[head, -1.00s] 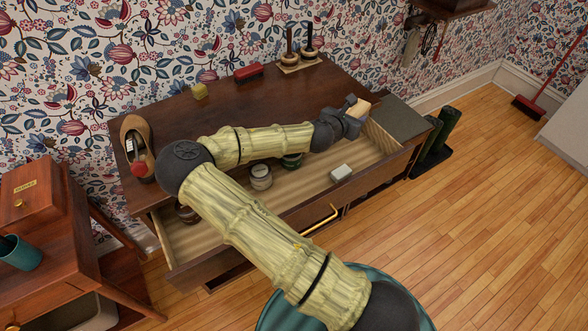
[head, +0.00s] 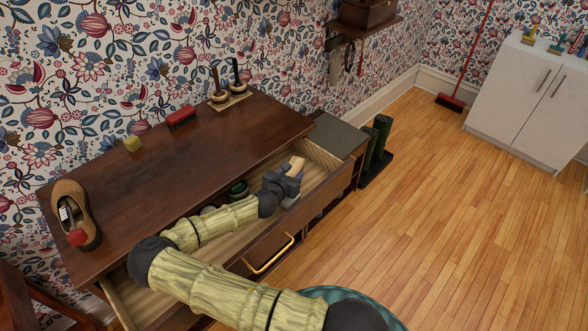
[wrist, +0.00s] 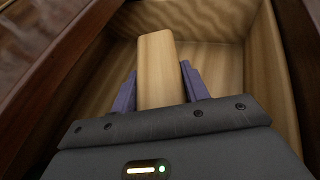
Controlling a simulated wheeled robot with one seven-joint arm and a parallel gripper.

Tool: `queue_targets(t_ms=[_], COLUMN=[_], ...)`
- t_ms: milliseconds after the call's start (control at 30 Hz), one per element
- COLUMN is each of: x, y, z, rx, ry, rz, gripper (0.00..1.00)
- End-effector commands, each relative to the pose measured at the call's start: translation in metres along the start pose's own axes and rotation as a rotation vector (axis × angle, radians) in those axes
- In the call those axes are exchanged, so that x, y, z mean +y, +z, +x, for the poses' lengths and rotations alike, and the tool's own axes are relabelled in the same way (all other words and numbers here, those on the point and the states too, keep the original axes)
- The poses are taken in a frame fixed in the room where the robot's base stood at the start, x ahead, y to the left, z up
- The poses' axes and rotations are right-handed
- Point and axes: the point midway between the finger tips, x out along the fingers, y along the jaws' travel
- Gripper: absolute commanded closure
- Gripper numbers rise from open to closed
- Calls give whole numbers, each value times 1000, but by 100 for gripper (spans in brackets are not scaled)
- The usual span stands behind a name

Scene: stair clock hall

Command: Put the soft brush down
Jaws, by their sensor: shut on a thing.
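My gripper (head: 289,176) is over the right part of the open drawer (head: 329,164) in the head view. It is shut on a pale wooden piece, the part of the soft brush (head: 297,163) that shows. In the wrist view the brush (wrist: 158,62) points forward between the two purple fingers, with the drawer's wooden floor and walls (wrist: 266,65) around it. No bristles show. I cannot tell whether the brush touches the drawer floor.
A dark round tin (head: 238,190) lies in the drawer. Boots (head: 375,145) stand to the right.

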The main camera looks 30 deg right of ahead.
Motion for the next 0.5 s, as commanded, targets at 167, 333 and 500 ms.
queue_targets(t_ms=[167,333,500], x=[0,-1,0], y=[1,10,13], z=[0,17,39], rx=[0,0,2], ry=[0,-2,1], rz=[0,1,-2], gripper=[78,78,78])
